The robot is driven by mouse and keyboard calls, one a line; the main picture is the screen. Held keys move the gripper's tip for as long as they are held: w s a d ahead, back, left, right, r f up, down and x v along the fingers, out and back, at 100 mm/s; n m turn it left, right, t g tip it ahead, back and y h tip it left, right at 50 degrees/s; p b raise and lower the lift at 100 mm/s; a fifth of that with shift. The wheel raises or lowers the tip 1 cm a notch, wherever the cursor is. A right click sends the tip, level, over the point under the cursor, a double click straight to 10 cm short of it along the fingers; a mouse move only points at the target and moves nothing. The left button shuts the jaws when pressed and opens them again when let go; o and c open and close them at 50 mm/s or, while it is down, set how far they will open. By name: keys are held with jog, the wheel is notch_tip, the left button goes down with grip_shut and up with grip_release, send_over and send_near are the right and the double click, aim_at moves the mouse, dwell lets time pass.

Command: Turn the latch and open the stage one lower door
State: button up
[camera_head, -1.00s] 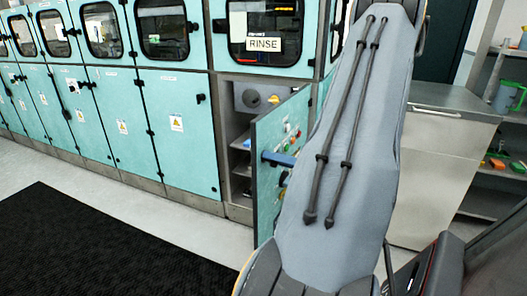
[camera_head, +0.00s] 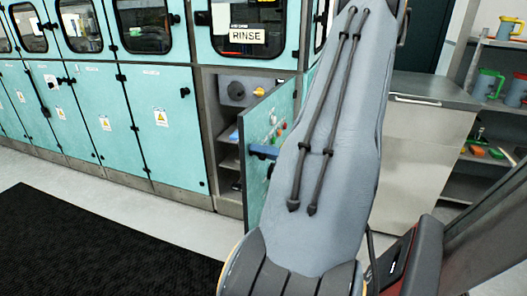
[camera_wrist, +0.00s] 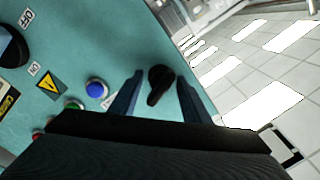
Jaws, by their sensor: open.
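The teal lower door (camera_head: 256,185) under the RINSE sign stands swung out from its cabinet, showing the compartment behind it. In the wrist view, the door's face (camera_wrist: 100,40) fills the left side, and its black latch knob (camera_wrist: 160,84) sits near the free edge. My gripper (camera_wrist: 160,75) is open, with one dark blue finger on each side of the knob. I cannot tell whether either finger touches it. In the head view, my arm hides part of the door and most of the gripper; a blue finger (camera_head: 262,151) shows against the door.
The open compartment (camera_head: 229,140) has shelves and a grey panel with a knob. More closed teal doors (camera_head: 155,125) run to the left. A black mat (camera_head: 90,245) lies on the floor in front. A grey cabinet (camera_head: 425,150) and shelves with jugs (camera_head: 487,84) stand right.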

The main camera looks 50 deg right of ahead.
jog(key=b+v, duration=0.1)
jog(key=v, duration=0.6)
jog(key=shift+s, duration=0.35)
jog(key=shift+d, duration=0.1)
